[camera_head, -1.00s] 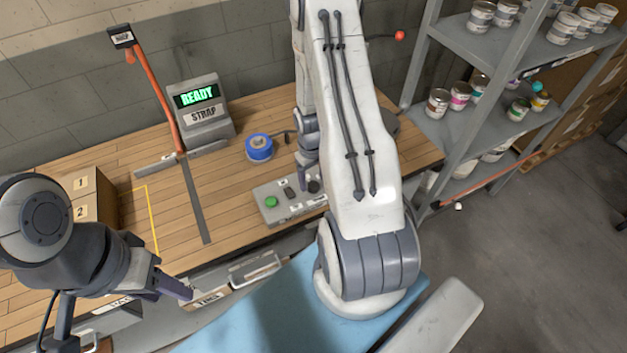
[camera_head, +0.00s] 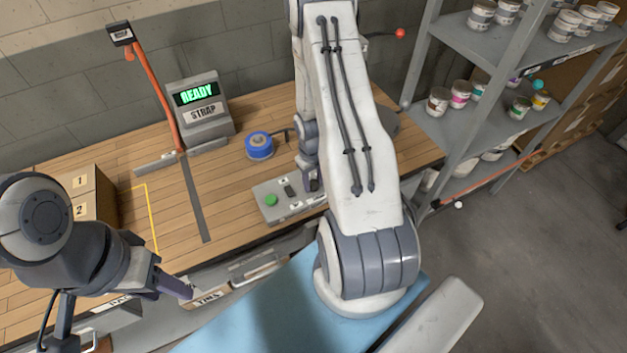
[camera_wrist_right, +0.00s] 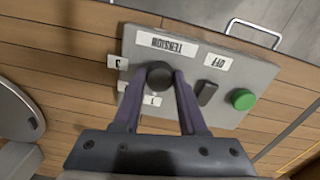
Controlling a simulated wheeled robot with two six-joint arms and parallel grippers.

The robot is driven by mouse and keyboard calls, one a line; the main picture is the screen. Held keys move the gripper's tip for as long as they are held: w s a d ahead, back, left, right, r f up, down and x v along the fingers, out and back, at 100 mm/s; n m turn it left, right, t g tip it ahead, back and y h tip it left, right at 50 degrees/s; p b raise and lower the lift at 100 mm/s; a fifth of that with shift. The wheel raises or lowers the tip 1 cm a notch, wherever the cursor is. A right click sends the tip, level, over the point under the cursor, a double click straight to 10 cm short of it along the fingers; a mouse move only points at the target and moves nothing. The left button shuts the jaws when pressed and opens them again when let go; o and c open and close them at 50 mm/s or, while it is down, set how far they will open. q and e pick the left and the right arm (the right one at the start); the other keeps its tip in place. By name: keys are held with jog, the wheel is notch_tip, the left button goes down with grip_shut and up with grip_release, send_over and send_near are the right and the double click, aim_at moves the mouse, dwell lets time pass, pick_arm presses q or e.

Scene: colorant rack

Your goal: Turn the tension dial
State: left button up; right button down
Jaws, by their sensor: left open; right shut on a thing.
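The grey control panel (camera_head: 262,198) lies on the wooden bench. In the right wrist view the panel (camera_wrist_right: 205,45) shows a TENSION label (camera_wrist_right: 166,43), an OFF label, a black switch (camera_wrist_right: 207,92) and a green button (camera_wrist_right: 242,99). The round black tension dial (camera_wrist_right: 160,76) sits below the TENSION label, with number tags around it. My right gripper (camera_wrist_right: 159,78) is shut on the dial, one finger on each side. In the head view, my right gripper (camera_head: 311,182) is at the panel's right end, partly hiding it. My left gripper (camera_head: 188,290) is open and empty near the bench's front edge.
A blue tape roll (camera_head: 259,146) sits behind the panel. Boxes (camera_head: 88,195) stand at left. A shelf (camera_head: 465,50) with paint cans is at right.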

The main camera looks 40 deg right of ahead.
jog(key=m+b, duration=0.3)
jog(key=shift+f+m+b, duration=0.15)
jog(key=shift+m+b, duration=0.9)
jog(key=shift+m, duration=0.45)
jog(key=shift+m+b, duration=0.5)
jog(key=shift+m, duration=0.7)
jog(key=shift+r, duration=0.2)
jog(key=shift+c, duration=2.2)
grip_release()
